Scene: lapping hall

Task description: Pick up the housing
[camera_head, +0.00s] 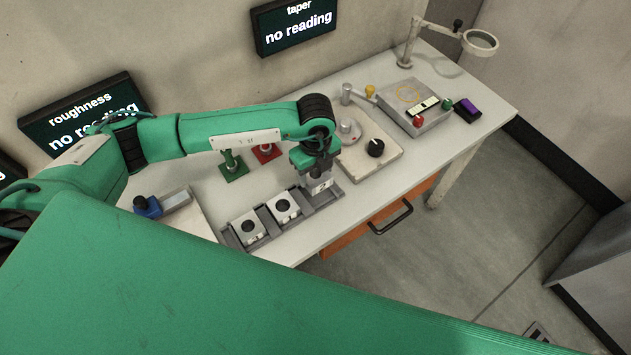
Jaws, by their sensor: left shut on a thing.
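A row of grey housings sits in a dark grey rack (230,239) on the bench. One housing (248,227) with a dark round bore is at the left, and a second housing (284,206) is in the middle. A third housing (321,184), marked with a dark figure that looks like a 2, is at the rack's right end. My left gripper (318,172) points down over this third housing and is shut on it. I cannot tell whether that housing is clear of the rack. The fingers are partly hidden by the wrist. My right gripper is not in view.
A green stand (233,166) and a red stand (266,152) are behind the rack. A plate with a black knob (375,148) stands to its right. A blue clamp device (147,207) is at left. A magnifier (480,41) stands at the far right. An orange drawer (350,236) is below the bench.

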